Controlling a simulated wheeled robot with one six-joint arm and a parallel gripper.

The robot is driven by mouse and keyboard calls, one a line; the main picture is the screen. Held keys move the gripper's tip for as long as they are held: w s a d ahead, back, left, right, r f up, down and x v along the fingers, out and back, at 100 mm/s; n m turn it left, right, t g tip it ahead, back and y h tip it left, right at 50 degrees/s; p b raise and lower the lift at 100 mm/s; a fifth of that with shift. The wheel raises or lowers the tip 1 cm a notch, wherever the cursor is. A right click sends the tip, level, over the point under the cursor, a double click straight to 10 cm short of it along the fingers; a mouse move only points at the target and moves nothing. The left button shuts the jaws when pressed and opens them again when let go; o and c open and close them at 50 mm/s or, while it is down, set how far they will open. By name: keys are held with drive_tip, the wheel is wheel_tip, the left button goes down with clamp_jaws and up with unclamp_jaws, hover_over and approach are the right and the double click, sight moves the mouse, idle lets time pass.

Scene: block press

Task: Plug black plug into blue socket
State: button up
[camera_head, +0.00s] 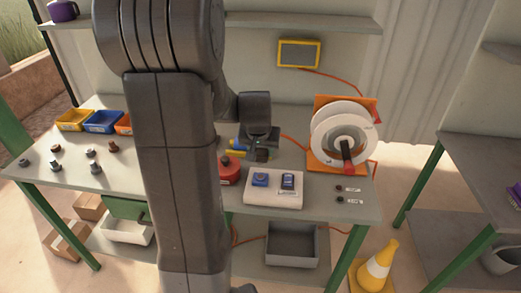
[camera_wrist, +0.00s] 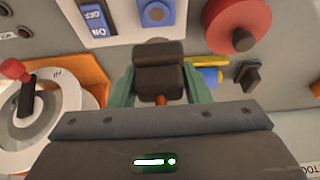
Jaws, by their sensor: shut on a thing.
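My gripper (camera_wrist: 158,88) is shut on the black plug (camera_wrist: 160,65), with a green finger on each side of it. An orange cable shows at the plug's back end. The blue socket (camera_wrist: 157,12) is in the white panel at the top of the wrist view, cut by the frame edge. The plug is apart from it. In the head view the blue socket (camera_head: 260,180) is on the white panel (camera_head: 273,201), and my gripper (camera_head: 262,148) is just behind the panel. The plug's front pins are hidden.
A blue ON/OFF switch (camera_head: 288,181) sits right of the socket. A red round thing (camera_head: 229,170) is left of the panel, partly behind my arm. A white cable reel (camera_head: 344,132) stands to the right.

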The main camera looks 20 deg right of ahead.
drive_tip(key=b, duration=0.4)
hover_over(261, 175)
drive_tip(key=shift+f, duration=2.8)
drive_tip(key=shift+f+b, duration=0.6)
drive_tip(key=shift+b, duration=0.05)
drive_tip(key=o, duration=1)
drive_tip(key=shift+r, duration=0.1)
drive_tip(key=v, duration=1.3)
drive_tip(key=shift+r, duration=0.35)
drive_tip(key=shift+a, duration=0.15)
drive_tip(key=x, duration=1.3)
drive_tip(key=shift+f, duration=0.4)
